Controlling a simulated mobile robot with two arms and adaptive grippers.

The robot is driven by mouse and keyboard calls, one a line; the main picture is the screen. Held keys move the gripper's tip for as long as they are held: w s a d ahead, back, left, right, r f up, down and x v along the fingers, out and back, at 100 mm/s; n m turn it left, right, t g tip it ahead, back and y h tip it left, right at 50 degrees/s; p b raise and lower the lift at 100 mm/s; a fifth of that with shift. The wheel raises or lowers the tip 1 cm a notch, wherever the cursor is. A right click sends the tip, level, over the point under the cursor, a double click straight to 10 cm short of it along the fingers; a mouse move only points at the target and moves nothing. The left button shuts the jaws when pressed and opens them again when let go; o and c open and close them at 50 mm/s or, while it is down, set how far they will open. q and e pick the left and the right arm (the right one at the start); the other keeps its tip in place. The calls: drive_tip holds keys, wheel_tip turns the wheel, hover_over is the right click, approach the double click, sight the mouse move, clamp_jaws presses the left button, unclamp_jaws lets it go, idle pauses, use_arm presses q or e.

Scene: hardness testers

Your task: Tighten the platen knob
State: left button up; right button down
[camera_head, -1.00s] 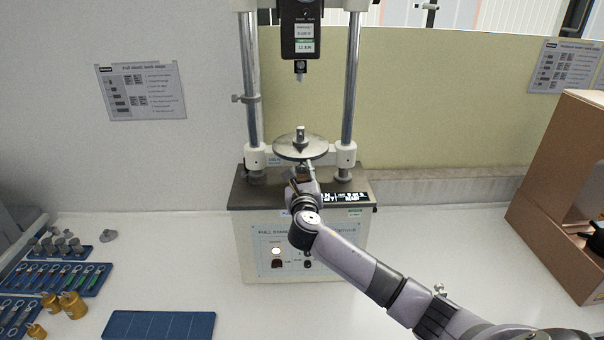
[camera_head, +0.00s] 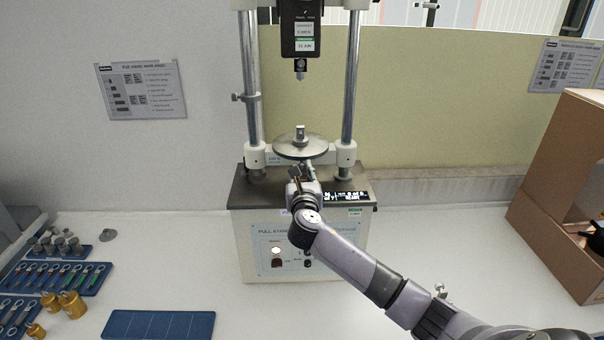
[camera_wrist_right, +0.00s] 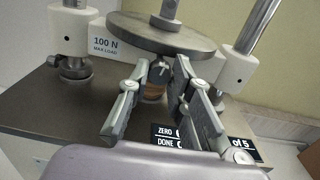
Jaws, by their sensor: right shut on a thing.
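The platen is a round grey metal disc (camera_head: 301,148) on the tester, with a small metal piece (camera_head: 300,134) standing on it. It fills the top of the right wrist view (camera_wrist_right: 160,36). The knob (camera_wrist_right: 158,72) is a small dark part under the disc, above a copper-coloured collar (camera_wrist_right: 154,92). My right gripper (camera_head: 302,176) reaches in from the front right below the disc. In the right wrist view its fingers (camera_wrist_right: 160,76) are shut on the knob, one on each side. In the head view the gripper hides the knob. My left gripper is not in view.
Two steel columns (camera_head: 351,80) flank the platen, and a dark test head (camera_head: 300,30) hangs above. A small display (camera_head: 350,196) sits on the tester's base, right of my gripper. A blue mat (camera_head: 158,325), tool trays and a cardboard box (camera_head: 560,190) stand aside.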

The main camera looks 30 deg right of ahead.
drive_tip(key=m+b, duration=0.1)
drive_tip(key=m, duration=0.3)
drive_tip(key=shift+f+m, duration=0.1)
drive_tip(key=shift+m, duration=0.2)
drive_tip(key=m+b, duration=0.1)
drive_tip(key=m, duration=0.2)
drive_tip(key=shift+m+b, duration=0.3)
drive_tip(key=shift+b, duration=0.05)
drive_tip(key=m+b, duration=0.1)
drive_tip(key=m, duration=0.3)
drive_tip(key=shift+b, duration=0.4)
drive_tip(key=m+b, duration=0.2)
drive_tip(key=m, duration=0.3)
drive_tip(key=shift+f, duration=0.1)
drive_tip(key=m+b, duration=0.1)
drive_tip(key=m, duration=0.2)
drive_tip(key=shift+m, duration=0.3)
drive_tip(key=m+b, duration=0.2)
drive_tip(key=m, duration=0.2)
drive_tip(key=shift+f+m, duration=0.1)
drive_tip(key=shift+m, duration=0.2)
drive_tip(key=m+b, duration=0.1)
drive_tip(key=m, duration=0.2)
drive_tip(key=shift+m, duration=0.3)
drive_tip(key=shift+m+b, duration=0.55)
drive_tip(key=shift+m, duration=1.15)
